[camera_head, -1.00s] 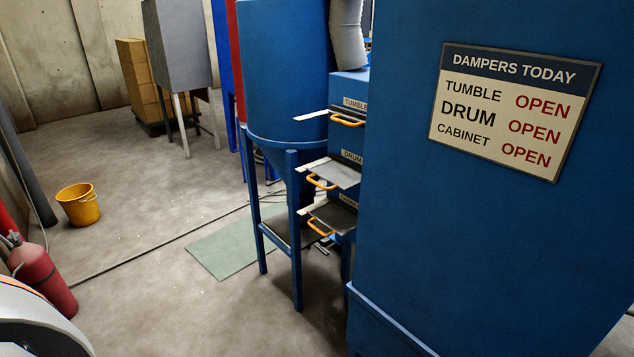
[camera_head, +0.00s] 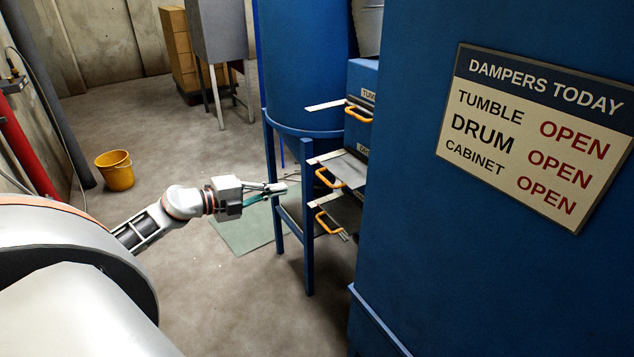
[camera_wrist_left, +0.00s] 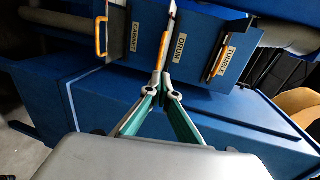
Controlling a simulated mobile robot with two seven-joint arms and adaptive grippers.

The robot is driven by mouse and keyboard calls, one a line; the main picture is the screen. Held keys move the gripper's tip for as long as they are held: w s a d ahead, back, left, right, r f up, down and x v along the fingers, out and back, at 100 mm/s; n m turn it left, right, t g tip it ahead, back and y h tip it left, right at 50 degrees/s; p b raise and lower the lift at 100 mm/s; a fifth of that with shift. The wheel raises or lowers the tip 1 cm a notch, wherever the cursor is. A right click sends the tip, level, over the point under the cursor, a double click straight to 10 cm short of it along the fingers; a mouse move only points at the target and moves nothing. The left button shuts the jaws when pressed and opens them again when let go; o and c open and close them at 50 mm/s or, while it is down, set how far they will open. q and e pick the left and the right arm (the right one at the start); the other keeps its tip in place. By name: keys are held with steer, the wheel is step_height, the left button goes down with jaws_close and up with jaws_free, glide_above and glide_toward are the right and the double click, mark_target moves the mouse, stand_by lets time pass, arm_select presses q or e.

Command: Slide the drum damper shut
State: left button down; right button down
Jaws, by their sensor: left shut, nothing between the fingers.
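The drum damper is the middle of three sliding plates; its pale plate (camera_head: 350,168) sticks out of the blue ducting, with an orange handle (camera_head: 328,178). In the left wrist view the drum handle (camera_wrist_left: 163,50) stands upright under the DRUM label, directly beyond my fingertips. My left gripper (camera_head: 284,187) is shut and empty, left of the drum handle in the head view, with a visible gap. It also shows in the wrist view (camera_wrist_left: 160,80), its tips overlapping the handle's lower end; contact cannot be told. My right gripper is not in view.
The tumble plate (camera_head: 325,106) above and the cabinet plate (camera_head: 345,210) below also stick out. A blue stand leg (camera_head: 308,250) is close to my gripper. A sign (camera_head: 540,130) lists all three dampers as OPEN. A yellow bucket (camera_head: 115,172) stands on the floor at left.

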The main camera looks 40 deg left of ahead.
arm_select(q)
glide_toward(352, 171)
steer(key=s+a+f, duration=0.1)
steer(key=s+a, duration=0.1)
steer(key=s, duration=0.2)
steer(key=shift+w+d+f, duration=0.25)
steer(key=shift+w, duration=0.3)
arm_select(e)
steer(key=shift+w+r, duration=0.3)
